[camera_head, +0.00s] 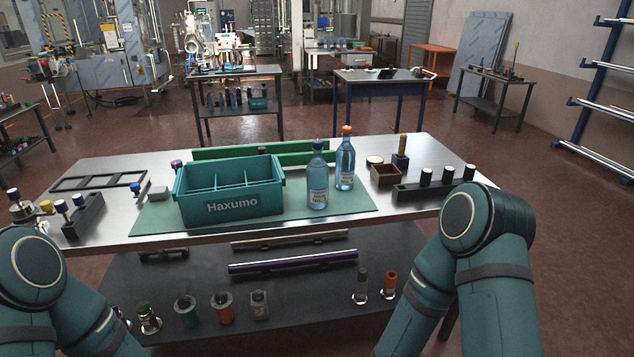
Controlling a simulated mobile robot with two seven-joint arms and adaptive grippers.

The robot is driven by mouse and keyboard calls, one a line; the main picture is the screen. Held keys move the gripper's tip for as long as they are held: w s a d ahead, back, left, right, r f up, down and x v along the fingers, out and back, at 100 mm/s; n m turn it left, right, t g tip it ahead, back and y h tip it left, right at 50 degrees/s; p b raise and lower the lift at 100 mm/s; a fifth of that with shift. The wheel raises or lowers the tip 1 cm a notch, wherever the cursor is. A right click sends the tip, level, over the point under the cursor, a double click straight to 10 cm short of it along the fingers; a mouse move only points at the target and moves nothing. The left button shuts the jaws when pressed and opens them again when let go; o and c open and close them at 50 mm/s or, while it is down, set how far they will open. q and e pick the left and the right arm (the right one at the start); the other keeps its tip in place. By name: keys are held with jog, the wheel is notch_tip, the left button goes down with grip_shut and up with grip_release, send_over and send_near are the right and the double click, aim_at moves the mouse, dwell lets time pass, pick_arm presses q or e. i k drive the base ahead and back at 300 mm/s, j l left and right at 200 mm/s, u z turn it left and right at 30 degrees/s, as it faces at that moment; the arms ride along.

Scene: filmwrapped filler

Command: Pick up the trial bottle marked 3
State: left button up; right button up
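Two clear blue bottles stand upright on the green mat, right of the teal crate. The nearer bottle (318,182) has a dark blue cap and a pale label with small print. The farther bottle (345,165) has an orange cap and a pale label, and stands just behind and to the right. The label print is too small to read, so I cannot tell which bottle is marked 3. Only the bent upper parts of my two arms show at the lower left and lower right. Neither gripper is in view.
The teal crate (231,203) with dividers, lettered Haxumo, stands on the green mat (160,217). A black block with white-topped pieces (437,188) and a small brown box (385,176) are at right. A dark rack (84,216) is at left. A lower shelf (200,275) holds fittings.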

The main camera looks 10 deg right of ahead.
aim_at(317, 170)
jog(key=i+j, duration=0.15)
jog(key=i, duration=0.15)
jog(key=i+j, duration=0.1)
jog(key=i, duration=0.25)
jog(key=i+j+z, duration=0.15)
jog(key=z, duration=0.35)
jog(key=i+j+z, duration=0.25)
jog(key=z, duration=0.2)
jog(key=i+j, duration=0.05)
jog(key=i, duration=0.05)
